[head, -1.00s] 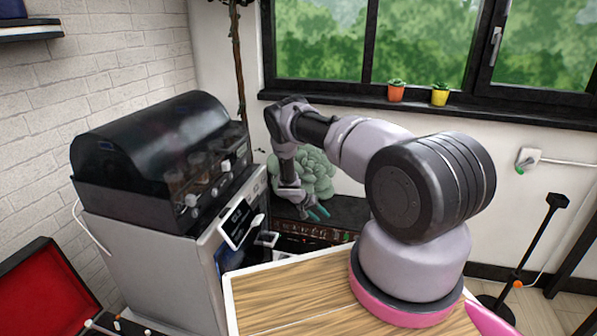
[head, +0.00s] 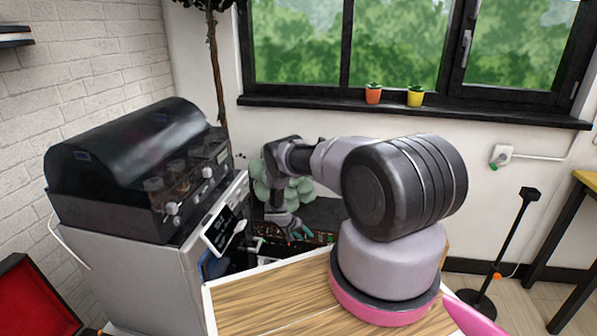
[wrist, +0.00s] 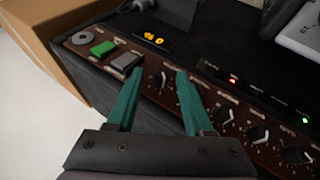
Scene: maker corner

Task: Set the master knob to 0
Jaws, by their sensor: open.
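My gripper (wrist: 158,74) has teal fingers and is open over a dark brown amplifier panel. A black knob with a white pointer (wrist: 160,79) shows in the gap between the fingertips; I cannot tell whether they touch it. More black knobs, such as one right of the fingers (wrist: 257,133), run along the panel toward the lower right. In the head view my gripper (head: 301,228) is low over the panel (head: 284,247), whose knobs are too small to make out there.
A coffee-machine-like grey cabinet with a dark hood (head: 135,165) stands left. A wooden tabletop (head: 270,300) is in front.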

